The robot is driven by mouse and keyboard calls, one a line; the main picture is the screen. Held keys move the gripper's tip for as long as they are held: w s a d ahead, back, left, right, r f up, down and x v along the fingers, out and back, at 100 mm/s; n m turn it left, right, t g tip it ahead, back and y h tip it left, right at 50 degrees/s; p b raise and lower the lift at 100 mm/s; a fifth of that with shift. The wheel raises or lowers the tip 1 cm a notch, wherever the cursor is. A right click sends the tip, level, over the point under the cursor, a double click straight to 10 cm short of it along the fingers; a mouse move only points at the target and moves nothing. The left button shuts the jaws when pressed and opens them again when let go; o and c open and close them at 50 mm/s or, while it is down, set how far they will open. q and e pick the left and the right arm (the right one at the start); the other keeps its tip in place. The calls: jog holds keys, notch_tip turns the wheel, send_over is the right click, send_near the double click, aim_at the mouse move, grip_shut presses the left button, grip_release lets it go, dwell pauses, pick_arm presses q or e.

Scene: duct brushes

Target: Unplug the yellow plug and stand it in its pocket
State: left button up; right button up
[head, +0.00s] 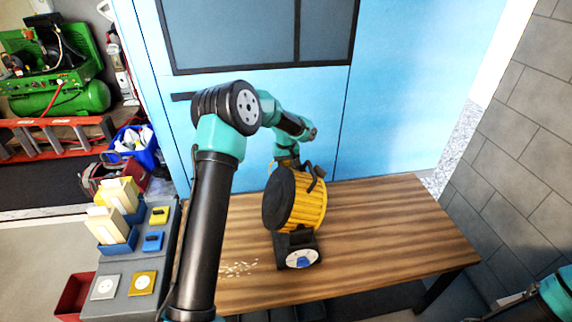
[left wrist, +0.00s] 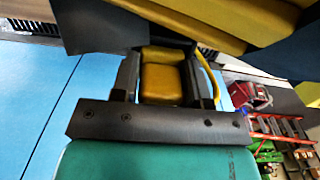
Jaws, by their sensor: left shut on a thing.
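In the left wrist view my left gripper (left wrist: 165,62) is shut on the yellow plug (left wrist: 163,84), whose body sits between the two fingers. A yellow cable (left wrist: 209,75) curves past one finger. In the head view my left arm reaches over the table to the back of a yellow-ribbed reel (head: 308,200) with a dark disc side. The reel hides most of my left gripper and the plug there. I cannot tell whether the plug is still seated in a socket. My right arm shows only at the bottom right corner; its gripper is out of view.
A grey stand (head: 116,273) at the left carries blue and yellow holders with cream blocks, small yellow and blue pieces, and two round-faced plates. The reel's dark base has a blue-centred round face (head: 301,259). Pale bits (head: 239,268) lie on the wooden table (head: 390,235); its right side is clear.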

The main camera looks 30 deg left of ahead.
pick_arm(q)
jog(key=shift+f, duration=0.2)
jog(key=o, duration=1.1)
jog(key=shift+s, duration=0.1)
jog(key=shift+c, duration=0.2)
jog(key=shift+o, duration=1)
jog(key=shift+r, duration=0.3)
notch_tip(320, 180, up, 17)
jog(key=shift+r, duration=0.15)
jog(key=shift+r, duration=2.45)
